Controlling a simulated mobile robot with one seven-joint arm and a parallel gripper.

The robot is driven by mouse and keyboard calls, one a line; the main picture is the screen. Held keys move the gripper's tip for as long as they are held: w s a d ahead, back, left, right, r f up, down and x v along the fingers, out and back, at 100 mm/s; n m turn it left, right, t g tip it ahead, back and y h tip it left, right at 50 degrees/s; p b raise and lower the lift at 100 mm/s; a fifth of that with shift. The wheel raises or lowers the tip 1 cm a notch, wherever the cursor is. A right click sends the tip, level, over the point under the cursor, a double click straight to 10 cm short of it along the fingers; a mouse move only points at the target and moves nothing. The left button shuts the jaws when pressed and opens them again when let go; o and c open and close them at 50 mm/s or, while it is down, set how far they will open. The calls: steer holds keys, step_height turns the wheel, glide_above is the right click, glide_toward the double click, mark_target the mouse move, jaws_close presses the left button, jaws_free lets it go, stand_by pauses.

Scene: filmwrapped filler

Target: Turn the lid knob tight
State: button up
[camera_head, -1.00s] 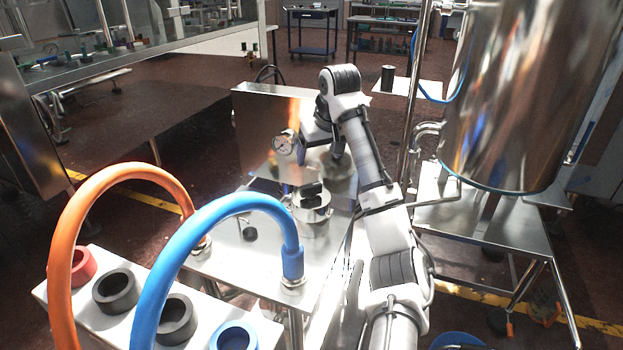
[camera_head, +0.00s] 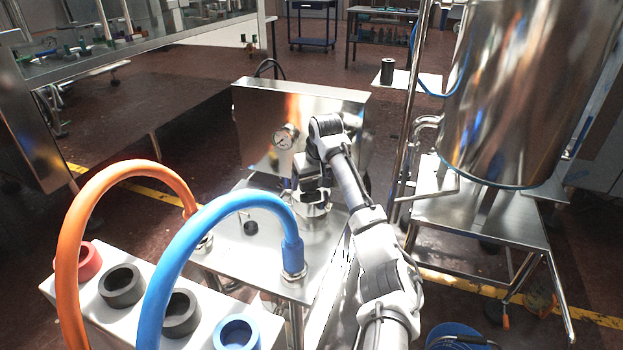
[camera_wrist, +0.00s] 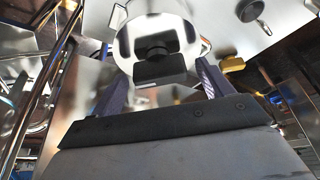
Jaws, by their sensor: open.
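A shiny metal vessel (camera_head: 316,220) stands on the steel table, mostly hidden under my gripper (camera_head: 312,190). In the wrist view, its round bright lid (camera_wrist: 181,27) carries a black knob (camera_wrist: 163,69). My gripper (camera_wrist: 155,56) is open, with one dark finger on each side of the knob in that view. I cannot tell whether the fingers touch the knob or how far down they reach. In the head view the knob is hidden by my gripper.
A steel cabinet (camera_head: 247,125) with a pressure gauge (camera_head: 285,137) stands behind the vessel. Blue (camera_head: 165,275) and orange (camera_head: 72,260) hoses arch at the left front. A large steel tank (camera_head: 520,90) stands right. A black ball-shaped knob (camera_head: 250,228) is left of the vessel.

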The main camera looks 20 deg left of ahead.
steer(key=shift+c, duration=0.5)
steer(key=c, duration=0.9)
steer(key=shift+r+m+p, duration=0.15)
steer(key=shift+m+p, duration=0.15)
steer(key=shift+p, duration=0.15)
steer(key=m+p, duration=0.2)
steer(key=m+t+h+p, duration=0.1)
steer(key=shift+s+a+r+m+p, duration=0.1)
steer(key=shift+s+a+m+p, duration=0.1)
steer(key=shift+m+p, duration=0.2)
steer(key=m+h+p, duration=0.2)
steer(key=m+p, duration=0.1)
steer(key=m, duration=0.1)
steer(key=shift+a, duration=0.1)
steer(key=m+h, duration=0.1)
steer(key=m, duration=0.1)
steer(key=m+p, duration=0.1)
steer(key=m, duration=0.2)
steer(key=shift+w+a+h, duration=0.1)
steer(key=shift+h, duration=0.3)
steer(key=shift+w+m+g+h+b, duration=0.15)
steer(key=shift+m+g+h, duration=0.2)
steer(key=shift+m, duration=0.75)
steer(key=shift+m+g+h+b, duration=0.15)
steer(key=shift+m+h, duration=0.3)
steer(key=shift+m, duration=0.65)
